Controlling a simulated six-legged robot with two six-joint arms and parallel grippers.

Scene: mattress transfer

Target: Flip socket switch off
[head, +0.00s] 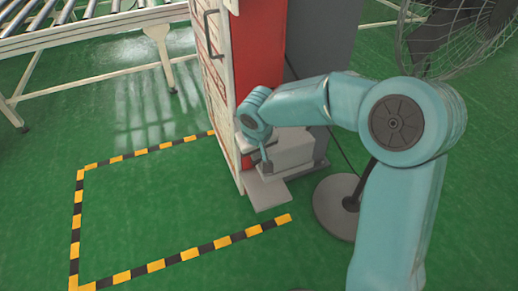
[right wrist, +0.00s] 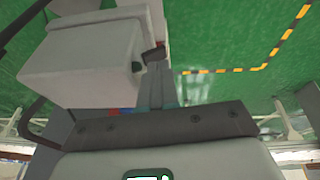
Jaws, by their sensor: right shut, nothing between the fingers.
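A white box-shaped unit (head: 292,150) stands low beside the red and white cabinet (head: 258,45) in the head view. In the right wrist view, a large pale box (right wrist: 75,70) with a small dark part on its face fills the upper left, and it looks like the same unit. I cannot clearly make out the socket switch. My right gripper (head: 265,165) is shut and empty, close in front of the white unit. In the right wrist view its fingers (right wrist: 157,85) are beside the pale box; I cannot tell whether they touch it. My left gripper is not in view.
A grey flat plate (head: 268,193) lies at the cabinet's foot. A caged fan (head: 460,38) stands at the upper right, with a round grey base (head: 338,205) near my arm. A roller conveyor (head: 90,35) is at the upper left. The green floor inside the yellow-black tape (head: 150,267) is clear.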

